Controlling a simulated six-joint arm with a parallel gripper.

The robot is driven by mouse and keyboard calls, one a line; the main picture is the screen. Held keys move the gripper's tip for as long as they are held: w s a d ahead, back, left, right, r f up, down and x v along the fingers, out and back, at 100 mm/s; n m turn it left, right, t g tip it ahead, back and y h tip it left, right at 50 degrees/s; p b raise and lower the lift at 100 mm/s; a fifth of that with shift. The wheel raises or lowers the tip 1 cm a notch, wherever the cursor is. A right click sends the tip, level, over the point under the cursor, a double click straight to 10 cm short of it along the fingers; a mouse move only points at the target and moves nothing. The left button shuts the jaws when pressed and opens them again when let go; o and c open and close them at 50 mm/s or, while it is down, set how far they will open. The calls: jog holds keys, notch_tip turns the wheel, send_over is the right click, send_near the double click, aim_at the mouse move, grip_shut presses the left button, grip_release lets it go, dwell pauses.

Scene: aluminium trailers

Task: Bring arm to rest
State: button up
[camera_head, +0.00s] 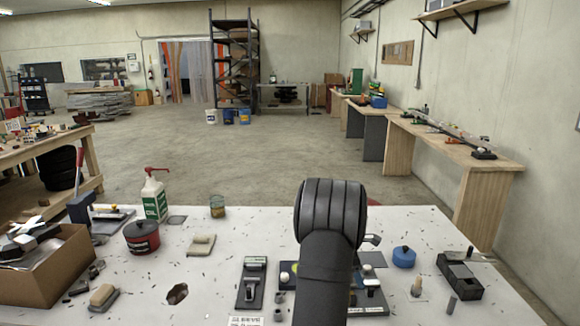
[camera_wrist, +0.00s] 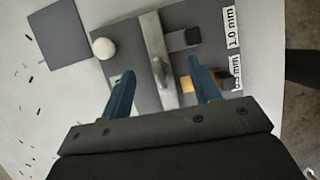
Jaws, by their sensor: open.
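My arm rises over the white table (camera_head: 215,262) in the head view and hides most of what lies behind it. My gripper shows in the wrist view (camera_wrist: 163,90), its two blue fingers spread apart with nothing held between them. Beyond the fingertips is a dark grey plate (camera_wrist: 130,66) with a metal bar (camera_wrist: 152,42) across it. A white ball (camera_wrist: 103,48), a black block (camera_wrist: 193,36) and a yellow piece (camera_wrist: 187,84) are by the bar. I cannot tell how high the fingers are above them.
On the left are a cardboard box (camera_head: 48,272), a dark red pot (camera_head: 141,237) and a white pump bottle (camera_head: 154,199). A dark holder (camera_head: 250,284) lies left of my arm. A blue round container (camera_head: 404,257) and a dark tray (camera_head: 460,276) are at right.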

jog(key=shift+v, duration=2.75)
jog(key=x, duration=0.6)
jog(key=shift+w+a+r+m, duration=0.1)
jog(key=shift+r+m, duration=0.1)
jog(key=shift+m, duration=0.3)
jog(key=shift+m+g, duration=0.4)
jog(key=shift+m, duration=0.1)
jog(key=m, duration=0.2)
jog(key=m+g, duration=0.1)
jog(key=m, duration=0.1)
jog(key=shift+w+g+y, duration=0.1)
jog(key=shift+g+y, duration=0.2)
jog(key=shift+m+g+y, duration=0.4)
jog(key=shift+m+y, duration=0.1)
jog(key=shift+m, duration=1.1)
